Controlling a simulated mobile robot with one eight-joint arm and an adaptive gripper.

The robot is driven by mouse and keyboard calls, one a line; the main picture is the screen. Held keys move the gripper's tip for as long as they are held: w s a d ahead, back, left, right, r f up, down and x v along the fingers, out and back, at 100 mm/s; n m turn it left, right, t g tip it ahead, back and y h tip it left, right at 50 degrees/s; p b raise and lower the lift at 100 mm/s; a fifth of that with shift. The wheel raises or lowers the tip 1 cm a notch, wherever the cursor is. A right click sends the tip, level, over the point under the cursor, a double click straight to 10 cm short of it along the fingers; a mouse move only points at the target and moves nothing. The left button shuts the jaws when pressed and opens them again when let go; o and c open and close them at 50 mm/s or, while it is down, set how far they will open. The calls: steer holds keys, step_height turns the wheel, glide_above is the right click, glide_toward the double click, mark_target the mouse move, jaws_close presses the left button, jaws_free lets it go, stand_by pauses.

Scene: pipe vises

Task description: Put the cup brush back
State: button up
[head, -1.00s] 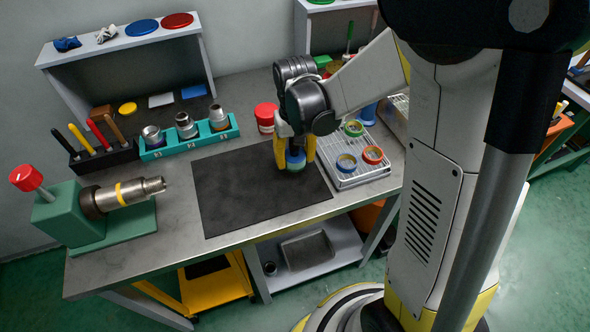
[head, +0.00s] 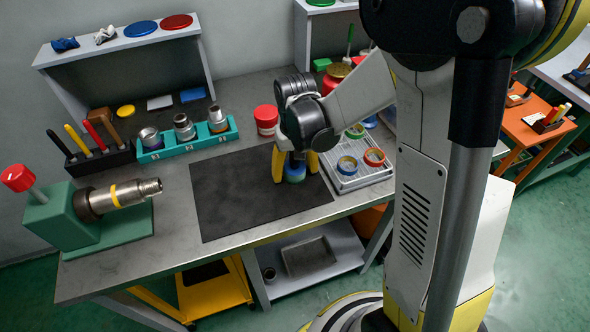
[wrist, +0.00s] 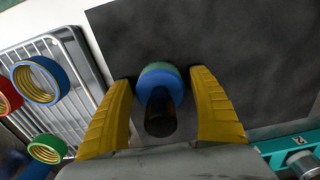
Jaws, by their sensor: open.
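A short round blue and green piece with a dark stem, apparently the cup brush (wrist: 160,82), sits at the black mat between my fingers. In the head view the piece (head: 295,174) shows only partly, low between the yellow fingers over the mat's right part. My gripper (wrist: 161,78) is open, one finger on each side of it, with dark gaps between in the wrist view. In the head view my gripper (head: 295,178) points down at the black mat (head: 240,200). I cannot tell whether the piece touches the mat.
A wire tray (head: 352,181) with coloured rings lies right of the mat. A red-lidded jar (head: 266,120) stands behind it. A teal socket holder (head: 165,152), a black tool rack (head: 88,166) and a green pipe vise (head: 75,215) are left. The mat's left part is clear.

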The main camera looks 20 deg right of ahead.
steer(key=shift+r, duration=0.1)
step_height(320, 180, up, 12)
steer(key=p, duration=0.5)
steer(key=shift+s+r+p, duration=0.15)
steer(key=shift+r+p, duration=0.05)
steer(key=shift+p, duration=0.1)
steer(key=s+r+t, duration=0.7)
steer(key=s+r, duration=0.3)
steer(key=s, duration=0.2)
steer(key=shift+s, duration=0.15)
